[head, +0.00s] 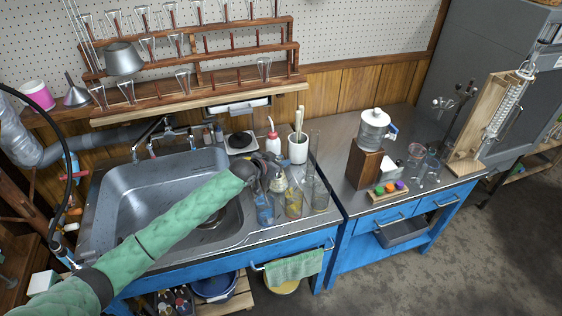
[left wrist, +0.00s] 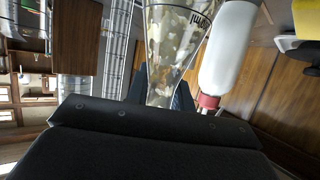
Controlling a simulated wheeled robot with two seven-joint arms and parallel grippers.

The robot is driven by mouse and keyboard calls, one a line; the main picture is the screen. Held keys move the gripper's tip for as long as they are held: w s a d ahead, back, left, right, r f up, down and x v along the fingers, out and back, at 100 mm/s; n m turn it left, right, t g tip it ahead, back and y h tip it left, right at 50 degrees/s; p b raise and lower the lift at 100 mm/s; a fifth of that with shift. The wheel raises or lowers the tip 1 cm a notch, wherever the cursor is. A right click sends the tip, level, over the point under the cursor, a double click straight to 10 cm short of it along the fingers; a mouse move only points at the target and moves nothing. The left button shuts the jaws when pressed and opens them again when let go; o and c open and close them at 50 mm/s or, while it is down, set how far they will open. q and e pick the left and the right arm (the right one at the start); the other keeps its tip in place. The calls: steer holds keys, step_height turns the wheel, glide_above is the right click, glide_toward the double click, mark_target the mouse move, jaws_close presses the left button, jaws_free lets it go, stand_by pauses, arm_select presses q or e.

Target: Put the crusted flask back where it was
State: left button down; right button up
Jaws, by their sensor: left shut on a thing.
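The crusted flask (left wrist: 172,48) is clear glass with pale and brown crust patches and dark print. It fills the upper middle of the left wrist view, between my left gripper's dark fingers. In the head view my left gripper (head: 262,174) is over the counter strip right of the sink, shut on the flask (head: 279,182). The flask is partly hidden there among other glassware, and I cannot tell whether its base touches the counter. My right gripper is not in view.
A flask with bluish contents (head: 264,212), one with yellow contents (head: 294,205) and a clear one (head: 320,196) stand close by. A red-tipped white wash bottle (head: 273,142) and a white pot (head: 298,150) are behind. The sink (head: 120,205) lies left.

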arm_select(q)
steer(key=shift+f, duration=0.35)
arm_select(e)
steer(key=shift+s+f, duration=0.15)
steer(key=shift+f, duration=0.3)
arm_select(q)
steer(key=shift+f, duration=0.1)
steer(key=c, duration=1.2)
jaws_free()
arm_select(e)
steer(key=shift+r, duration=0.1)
arm_select(q)
steer(key=b+v, duration=0.3)
steer(key=v, duration=0.9)
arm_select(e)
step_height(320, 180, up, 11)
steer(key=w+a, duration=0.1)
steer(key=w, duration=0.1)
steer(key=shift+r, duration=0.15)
